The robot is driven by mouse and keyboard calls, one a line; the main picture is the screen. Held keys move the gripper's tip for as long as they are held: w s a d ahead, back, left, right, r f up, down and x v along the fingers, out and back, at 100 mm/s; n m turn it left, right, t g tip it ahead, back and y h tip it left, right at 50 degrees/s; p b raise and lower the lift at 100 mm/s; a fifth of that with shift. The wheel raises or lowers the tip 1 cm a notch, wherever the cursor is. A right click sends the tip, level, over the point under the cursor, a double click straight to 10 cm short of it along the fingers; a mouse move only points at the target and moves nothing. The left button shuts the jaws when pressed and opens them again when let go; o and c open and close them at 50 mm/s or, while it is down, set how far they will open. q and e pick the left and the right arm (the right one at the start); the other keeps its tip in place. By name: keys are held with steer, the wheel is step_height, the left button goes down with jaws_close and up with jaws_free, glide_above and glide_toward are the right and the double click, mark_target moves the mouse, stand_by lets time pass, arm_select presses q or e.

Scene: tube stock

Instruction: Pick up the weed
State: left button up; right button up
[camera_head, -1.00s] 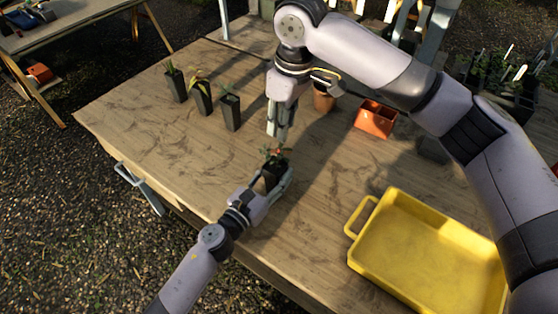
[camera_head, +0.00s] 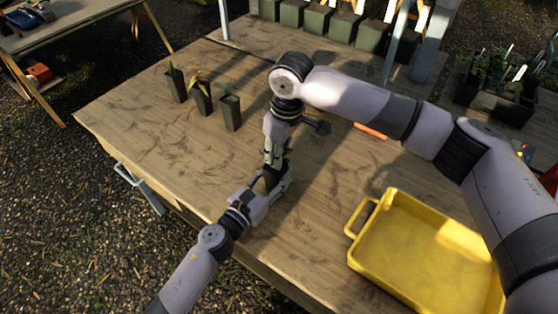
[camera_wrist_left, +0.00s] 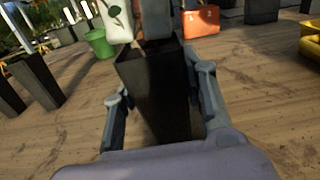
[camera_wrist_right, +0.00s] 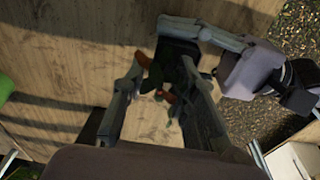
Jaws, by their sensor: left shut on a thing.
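My left gripper (camera_head: 276,188) is shut on a tall black pot (camera_wrist_left: 155,95), which it holds upright at the table's front edge, one finger on each side in the left wrist view. My right gripper (camera_head: 272,158) points down just above that pot. In the right wrist view its fingers (camera_wrist_right: 165,105) are apart, with green leaves and reddish bits of a plant (camera_wrist_right: 158,88) between them. I cannot tell which part is the weed or whether the fingers touch it. In the head view the right gripper hides the plant.
Several dark pots with seedlings (camera_head: 202,100) stand on the left of the wooden table (camera_head: 150,130). A yellow tray (camera_head: 430,250) lies at the front right. An orange planter (camera_wrist_left: 202,20) and a green pot (camera_wrist_left: 100,42) stand beyond the held pot.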

steer(key=shift+c, duration=0.4)
jaws_close()
step_height(320, 180, up, 10)
steer(key=shift+r, duration=0.1)
arm_select(q)
steer(key=o, duration=1.3)
steer(key=shift+o, duration=0.2)
